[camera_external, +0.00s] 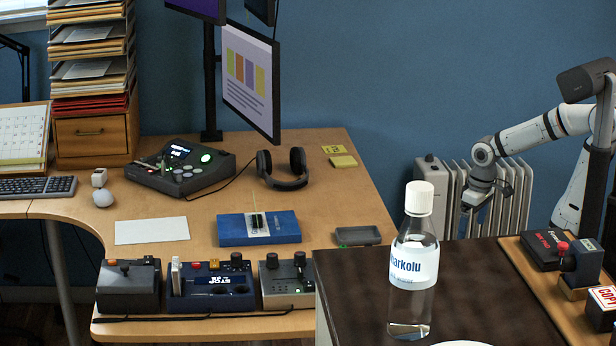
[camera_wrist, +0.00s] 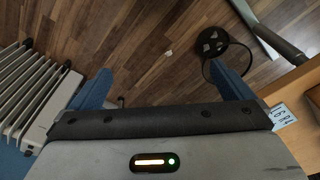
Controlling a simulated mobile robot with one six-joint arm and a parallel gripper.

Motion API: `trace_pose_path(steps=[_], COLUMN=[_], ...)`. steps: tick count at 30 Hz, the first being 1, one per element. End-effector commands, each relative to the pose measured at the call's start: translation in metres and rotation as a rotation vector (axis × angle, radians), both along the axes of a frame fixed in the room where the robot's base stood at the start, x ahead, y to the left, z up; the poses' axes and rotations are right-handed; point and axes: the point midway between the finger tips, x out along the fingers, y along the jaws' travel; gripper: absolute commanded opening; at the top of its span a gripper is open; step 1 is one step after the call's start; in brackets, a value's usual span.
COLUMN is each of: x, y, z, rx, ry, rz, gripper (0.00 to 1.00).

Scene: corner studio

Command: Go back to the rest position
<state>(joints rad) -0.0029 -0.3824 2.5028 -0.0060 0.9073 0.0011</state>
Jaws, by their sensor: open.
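My gripper (camera_external: 478,199) is at the right of the external view, pointing down in front of the white radiator (camera_external: 436,183), beyond the dark counter. In the wrist view my gripper (camera_wrist: 168,88) shows two blue fingers wide apart, with nothing between them but wooden floor (camera_wrist: 150,45). My white arm reaches left from its base at the right edge, with the wrist bent down. The fingertips are too small to make out clearly in the external view.
A clear bottle (camera_external: 413,265) with a white cap stands on the dark counter (camera_external: 350,290). The wooden desk (camera_external: 330,200) at left carries headphones (camera_external: 282,168), a blue box (camera_external: 232,232) and control boxes. The radiator also shows in the wrist view (camera_wrist: 30,90).

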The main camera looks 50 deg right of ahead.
Motion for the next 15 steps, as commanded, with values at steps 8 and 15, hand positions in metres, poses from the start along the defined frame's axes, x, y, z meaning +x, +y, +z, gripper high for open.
trace_pose_path(steps=[8,15], x=[0.003,0.004], y=[-0.001,-0.001], z=[0.103,0.184], rx=[-0.003,-0.006], ry=[-0.045,-0.085], rz=[0.005,0.009], gripper=[1.00,1.00])
